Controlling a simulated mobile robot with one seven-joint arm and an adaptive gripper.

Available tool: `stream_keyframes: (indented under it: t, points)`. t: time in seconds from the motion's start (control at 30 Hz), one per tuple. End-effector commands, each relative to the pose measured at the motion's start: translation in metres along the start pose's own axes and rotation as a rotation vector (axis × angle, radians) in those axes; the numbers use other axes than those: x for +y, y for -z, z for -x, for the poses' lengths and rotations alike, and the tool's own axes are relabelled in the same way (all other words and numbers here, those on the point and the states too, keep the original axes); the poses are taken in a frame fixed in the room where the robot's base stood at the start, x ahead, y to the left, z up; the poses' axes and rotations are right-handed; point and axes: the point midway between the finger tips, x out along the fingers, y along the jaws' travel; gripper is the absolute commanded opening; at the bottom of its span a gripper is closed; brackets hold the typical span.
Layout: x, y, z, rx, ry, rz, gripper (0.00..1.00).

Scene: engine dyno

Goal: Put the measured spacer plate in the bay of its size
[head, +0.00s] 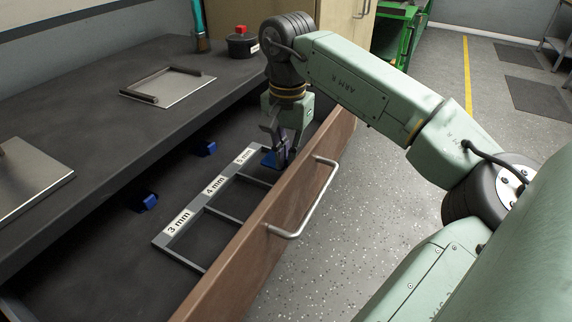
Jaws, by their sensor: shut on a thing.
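My gripper (280,150) points down into the open drawer and is shut on a blue spacer plate (268,160). The fingers partly hide the plate. It is at the far bay, beside the 5 mm label (245,156); I cannot tell whether it touches the bay floor. A grey divider frame (204,207) in the drawer forms three bays labelled 3 mm, 4 mm and 5 mm. The 3 mm bay (205,241) and the 4 mm bay (240,200) look empty.
Two blue pieces (204,149) (145,201) are at the drawer's left, under the bench edge. The drawer front (262,230) with its metal handle (315,205) stands right of the bays. Two metal plates (170,86) (30,180) lie on the bench.

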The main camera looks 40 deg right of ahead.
Motion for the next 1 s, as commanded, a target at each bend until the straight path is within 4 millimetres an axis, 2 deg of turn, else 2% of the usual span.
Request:
stream_keyframes:
  t: [0.2, 0.6, 0.63, 0.8, 0.9, 1.0]
  points:
    - [0.0, -0.001, -0.028, -0.002, 0.001, 0.0, 0.0]
    - [0.0, -0.001, -0.037, -0.001, 0.001, 0.0, 0.0]
    - [0.0, -0.001, -0.035, 0.0, 0.001, 0.0, 0.09]
    - [0.0, -0.001, -0.035, -0.001, 0.001, 0.0, 0.2]
    - [0.0, -0.001, -0.035, -0.001, 0.0, 0.0, 0.27]
    - [0.0, -0.001, -0.035, -0.001, 0.001, 0.0, 0.27]
